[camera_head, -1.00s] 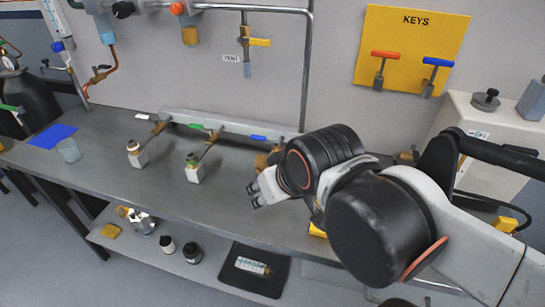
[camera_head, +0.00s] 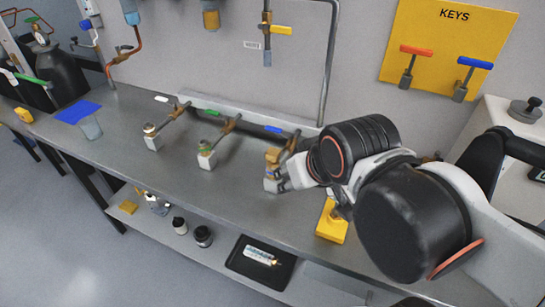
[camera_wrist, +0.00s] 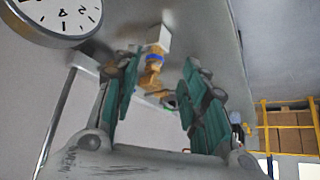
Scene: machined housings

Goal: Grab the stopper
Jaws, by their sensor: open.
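No part is clearly recognisable as the stopper. My gripper (camera_head: 286,179) is at the right-hand bench tap, the one with the blue handle (camera_head: 275,129). Below this tap are a brass fitting (camera_head: 274,158) and a pale square block (camera_head: 270,185), partly hidden by my fingers. In the wrist view my gripper (camera_wrist: 160,64) is open, with green finger pads apart. The pale block (camera_wrist: 158,38), a blue band (camera_wrist: 155,54) and the brass fitting (camera_wrist: 151,72) appear between and beyond the fingertips. I cannot tell whether the fingers touch anything.
Similar taps with a green handle (camera_head: 206,112) and a white handle (camera_head: 161,99) stand to the left, each above a pale block. A yellow object (camera_head: 332,224) lies at the bench front below my arm. A KEYS board (camera_head: 447,40) hangs behind. The bench's left front is clear.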

